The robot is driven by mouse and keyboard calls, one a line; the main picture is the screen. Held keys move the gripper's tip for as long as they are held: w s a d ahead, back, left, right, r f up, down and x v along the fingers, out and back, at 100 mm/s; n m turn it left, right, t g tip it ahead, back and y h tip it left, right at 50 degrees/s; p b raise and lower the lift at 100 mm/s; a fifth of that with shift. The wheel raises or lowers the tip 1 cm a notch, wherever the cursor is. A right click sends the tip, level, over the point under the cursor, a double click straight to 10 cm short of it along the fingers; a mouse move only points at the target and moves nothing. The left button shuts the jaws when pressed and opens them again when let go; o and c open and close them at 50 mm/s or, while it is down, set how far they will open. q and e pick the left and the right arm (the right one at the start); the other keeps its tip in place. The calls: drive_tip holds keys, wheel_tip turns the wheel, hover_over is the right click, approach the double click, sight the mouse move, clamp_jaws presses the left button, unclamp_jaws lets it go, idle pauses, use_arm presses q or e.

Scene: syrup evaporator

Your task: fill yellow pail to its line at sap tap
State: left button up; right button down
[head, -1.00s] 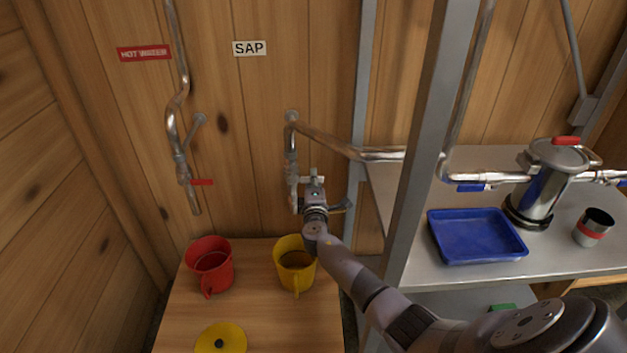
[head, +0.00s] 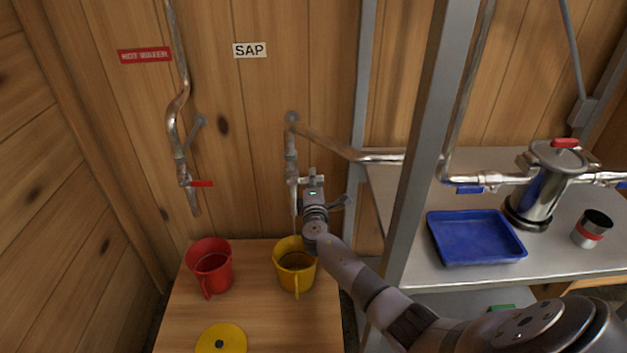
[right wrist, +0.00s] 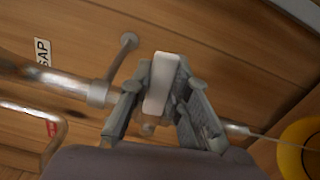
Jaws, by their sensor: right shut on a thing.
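The yellow pail (head: 296,279) stands upright on the wooden bench under the sap tap (head: 292,170), below the SAP sign (head: 249,50). Its inside looks brownish; I cannot make out the line or the level. My right gripper (head: 313,186) is at the tap, shut on its pale lever (right wrist: 160,84), which shows between the fingers in the right wrist view. A thin stream runs from the spout toward the pail (right wrist: 301,150) there. My left gripper is not in view.
A red pail (head: 210,272) stands left of the yellow one, under the hot water tap (head: 186,180). A yellow lid (head: 221,341) lies in front. A grey post (head: 425,150) stands right of my arm. A blue tray (head: 475,257), metal canister (head: 540,190) and cup (head: 592,229) are on the right shelf.

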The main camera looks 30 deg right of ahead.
drive_tip(key=n, duration=0.1)
drive_tip(key=r+n+p, duration=0.1)
drive_tip(key=shift+a+r+n, duration=0.15)
drive_tip(key=shift+r+n, duration=0.1)
drive_tip(key=shift+n, duration=0.05)
drive_tip(key=n, duration=0.1)
drive_tip(key=r+n+p, duration=0.1)
drive_tip(key=shift+w+a+r+n+p, duration=0.2)
drive_tip(key=shift+w+a+n+p, duration=0.1)
drive_tip(key=shift+n, duration=0.1)
drive_tip(key=n, duration=0.1)
drive_tip(key=r+n+p, duration=0.1)
drive_tip(key=shift+w+a+n, duration=0.2)
drive_tip(key=shift+a+n, duration=0.1)
drive_tip(key=shift+a, duration=0.1)
drive_tip(key=shift+w+a+r+n+p, duration=0.15)
drive_tip(key=shift+a+n+p, duration=0.15)
drive_tip(key=shift+n, duration=0.4)
drive_tip(key=c, duration=1.5)
unclamp_jaws()
drive_tip(key=shift+r, duration=0.1)
